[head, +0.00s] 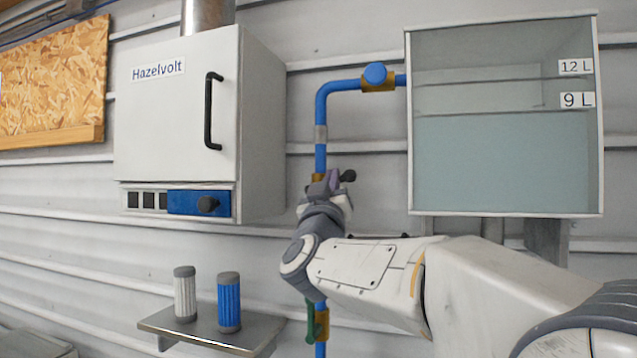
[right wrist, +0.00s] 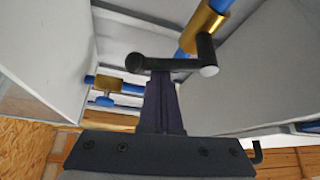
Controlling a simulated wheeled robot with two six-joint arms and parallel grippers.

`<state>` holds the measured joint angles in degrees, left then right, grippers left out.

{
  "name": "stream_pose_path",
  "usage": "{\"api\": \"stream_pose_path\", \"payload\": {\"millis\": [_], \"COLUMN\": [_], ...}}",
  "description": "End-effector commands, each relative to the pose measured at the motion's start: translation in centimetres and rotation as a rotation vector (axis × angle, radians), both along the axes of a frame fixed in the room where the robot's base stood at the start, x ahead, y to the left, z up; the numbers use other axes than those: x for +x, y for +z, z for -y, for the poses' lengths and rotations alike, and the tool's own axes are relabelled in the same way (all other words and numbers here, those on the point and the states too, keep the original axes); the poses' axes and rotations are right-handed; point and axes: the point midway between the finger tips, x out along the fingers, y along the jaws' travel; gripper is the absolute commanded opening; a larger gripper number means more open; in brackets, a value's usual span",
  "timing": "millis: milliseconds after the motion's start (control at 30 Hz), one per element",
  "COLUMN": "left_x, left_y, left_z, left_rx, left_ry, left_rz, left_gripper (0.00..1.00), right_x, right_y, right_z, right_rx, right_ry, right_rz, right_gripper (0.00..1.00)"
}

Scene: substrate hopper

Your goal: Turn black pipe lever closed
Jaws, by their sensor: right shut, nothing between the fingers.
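The black pipe lever (head: 348,176) shows at the blue vertical pipe (head: 321,150), right beside my right gripper (head: 325,182). In the right wrist view the black lever (right wrist: 168,64) is a crank-like bar with a round-ended knob, joined to a brass valve body (right wrist: 203,25). My right gripper (right wrist: 162,85) is shut with nothing between its fingers. Its fingertips are right at the lever's bar; I cannot tell whether they touch it. In the head view my gripper and forearm hide part of the valve and pipe. My left gripper is not in view.
A clear tank (head: 505,165) marked 12 L and 9 L hangs at right, its liquid near the 9 L label. A white Hazelvolt cabinet (head: 165,110) hangs at left. A shelf (head: 180,335) below holds a white and a blue cylinder. A green lever (head: 318,322) sits lower on the pipe.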

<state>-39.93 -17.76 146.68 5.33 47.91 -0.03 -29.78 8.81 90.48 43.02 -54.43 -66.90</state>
Motion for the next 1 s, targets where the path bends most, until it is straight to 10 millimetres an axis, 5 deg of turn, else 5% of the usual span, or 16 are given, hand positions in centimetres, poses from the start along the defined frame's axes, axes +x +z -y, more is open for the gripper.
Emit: {"api": "stream_pose_path", "payload": {"millis": [300, 1000], "left_x": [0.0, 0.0], "left_y": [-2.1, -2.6], "left_z": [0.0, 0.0], "left_rx": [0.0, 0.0], "left_ry": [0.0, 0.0], "left_rz": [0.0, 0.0], "left_gripper": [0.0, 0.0], "right_x": [-0.1, -0.1], "right_y": [-1.2, -1.4], "right_z": [0.3, 0.4], "right_rx": [0.184, 0.262], "right_ry": [0.001, 0.0], "right_rz": [0.058, 0.085], "right_gripper": [0.0, 0.0]}}
